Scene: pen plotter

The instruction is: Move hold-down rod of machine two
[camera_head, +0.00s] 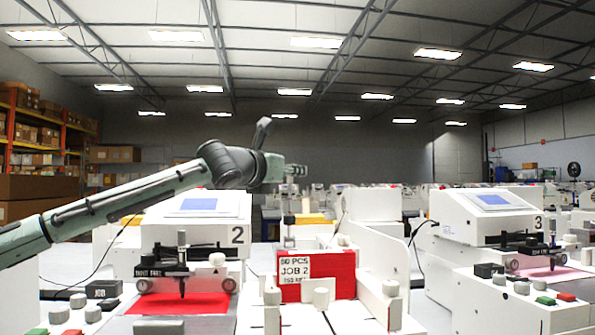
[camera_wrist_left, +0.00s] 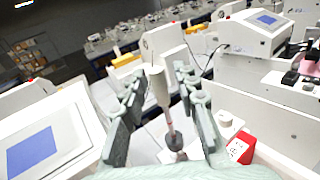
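Machine two (camera_head: 205,215) stands at left centre in the head view, with a "2" on its side and a pale blue screen. My left gripper (camera_head: 297,170) reaches past and above it, small in that view. In the left wrist view the two green fingers of my left gripper (camera_wrist_left: 163,95) are spread apart. A pale upright rod (camera_wrist_left: 158,85) with a thin reddish lower part and a dark round knob shows between them. I cannot tell whether they touch it. A grey post (camera_head: 289,215) below the gripper in the head view may be this rod. My right gripper is out of view.
A red stack (camera_head: 335,262) labelled "JOB 2" stands in a white holder right of machine two; red also shows in the left wrist view (camera_wrist_left: 240,148). Machine three (camera_head: 490,215) stands to the right. Machine two's screen (camera_wrist_left: 32,152) is close at the lower left.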

